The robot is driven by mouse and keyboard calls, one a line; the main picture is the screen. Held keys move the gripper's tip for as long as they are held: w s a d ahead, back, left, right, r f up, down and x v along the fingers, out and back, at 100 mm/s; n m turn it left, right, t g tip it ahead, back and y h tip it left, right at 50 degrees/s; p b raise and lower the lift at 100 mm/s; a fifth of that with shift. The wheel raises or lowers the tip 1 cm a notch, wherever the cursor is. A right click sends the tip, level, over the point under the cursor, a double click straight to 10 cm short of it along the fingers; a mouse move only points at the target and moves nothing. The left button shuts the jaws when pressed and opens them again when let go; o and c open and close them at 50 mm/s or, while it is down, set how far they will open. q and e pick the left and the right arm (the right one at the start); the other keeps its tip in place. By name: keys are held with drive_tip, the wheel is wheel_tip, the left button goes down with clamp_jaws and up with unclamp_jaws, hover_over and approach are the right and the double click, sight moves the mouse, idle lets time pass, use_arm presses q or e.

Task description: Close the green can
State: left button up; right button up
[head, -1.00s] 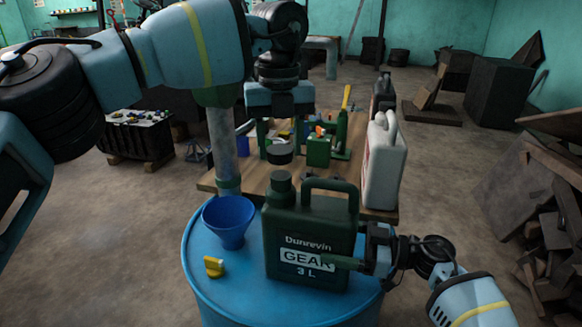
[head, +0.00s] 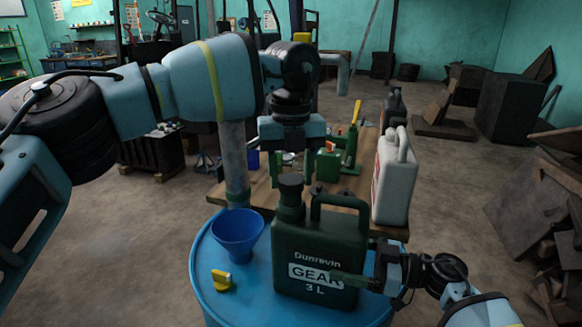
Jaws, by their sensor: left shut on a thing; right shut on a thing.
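The green can (head: 318,248), labelled "Dunrevin GEAR 3 L", stands upright on the blue drum (head: 213,285). A black cap (head: 290,181) is at its neck (head: 291,212), at the top of the can's left side. I cannot tell whether the cap is seated on the neck or just above it. My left gripper (head: 290,165) comes down from above and is shut on the cap; its fingertips are hard to make out. My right gripper (head: 352,278) is shut on the lower right side of the can, one finger across its front.
A blue funnel (head: 237,238) and a small yellow object (head: 221,280) sit on the drum left of the can. Behind, a wooden table (head: 265,197) bears a white jug (head: 394,180) and green tools. Scrap wood (head: 545,225) is piled at right.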

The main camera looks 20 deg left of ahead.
use_arm(q)
drive_tip(key=shift+f, duration=0.35)
drive_tip(key=shift+f, duration=0.55)
idle(0.4)
